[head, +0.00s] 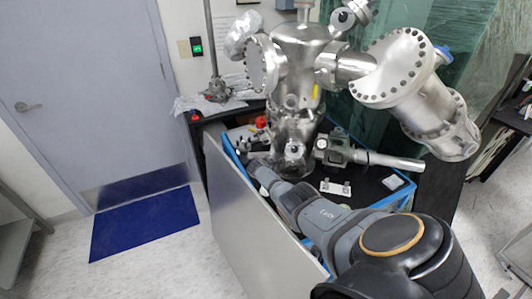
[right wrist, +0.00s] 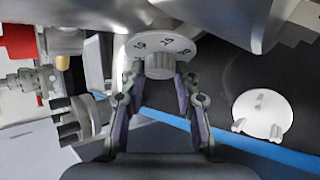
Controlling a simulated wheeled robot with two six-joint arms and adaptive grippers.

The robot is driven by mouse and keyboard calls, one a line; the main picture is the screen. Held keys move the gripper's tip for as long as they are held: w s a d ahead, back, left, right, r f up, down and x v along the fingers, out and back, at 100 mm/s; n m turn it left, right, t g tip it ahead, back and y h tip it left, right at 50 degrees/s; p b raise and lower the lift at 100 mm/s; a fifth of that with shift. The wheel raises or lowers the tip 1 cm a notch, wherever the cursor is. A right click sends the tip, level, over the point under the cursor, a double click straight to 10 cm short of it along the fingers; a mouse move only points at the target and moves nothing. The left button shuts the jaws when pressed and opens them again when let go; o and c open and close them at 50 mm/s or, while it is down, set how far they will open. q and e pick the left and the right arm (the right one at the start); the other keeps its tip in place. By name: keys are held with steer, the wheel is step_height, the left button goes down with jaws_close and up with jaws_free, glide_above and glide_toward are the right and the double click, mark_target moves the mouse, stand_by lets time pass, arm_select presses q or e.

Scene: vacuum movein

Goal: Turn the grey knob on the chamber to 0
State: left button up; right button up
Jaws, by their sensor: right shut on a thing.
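The metal chamber (head: 297,90) stands on the dark bench in the head view. In the right wrist view, a pale round dial (right wrist: 178,44) with printed numbers sits under the chamber's metal body. The grey knob (right wrist: 160,66) projects from the middle of this dial. My right gripper (right wrist: 160,84) is shut on the grey knob, with one finger on each side of it. In the head view my right arm reaches in from the lower right, and its gripper (head: 259,170) is small and partly hidden beside the bench. The number at which the knob points is not clear.
A grey panel (head: 250,225) stands along the bench's front side. A white disc-shaped part (right wrist: 262,114) lies on the dark surface right of the gripper. A red part (right wrist: 18,42) and metal fittings (right wrist: 80,115) are close at left. Open floor lies around the blue mat (head: 145,222).

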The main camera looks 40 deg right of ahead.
steer(key=shift+w+n+g+y+b, duration=0.1)
steer(key=shift+n+g+y+b, duration=0.2)
steer(key=shift+n+g+b, duration=0.15)
jaws_close()
steer(key=n+g+b, duration=0.1)
steer(key=b, duration=0.2)
steer(key=shift+f+n+g+y, duration=0.15)
steer(key=shift+n+g+y, duration=0.1)
steer(key=shift+n+y, duration=0.1)
steer(key=shift+r, duration=0.25)
steer(key=o, duration=1.1)
jaws_free()
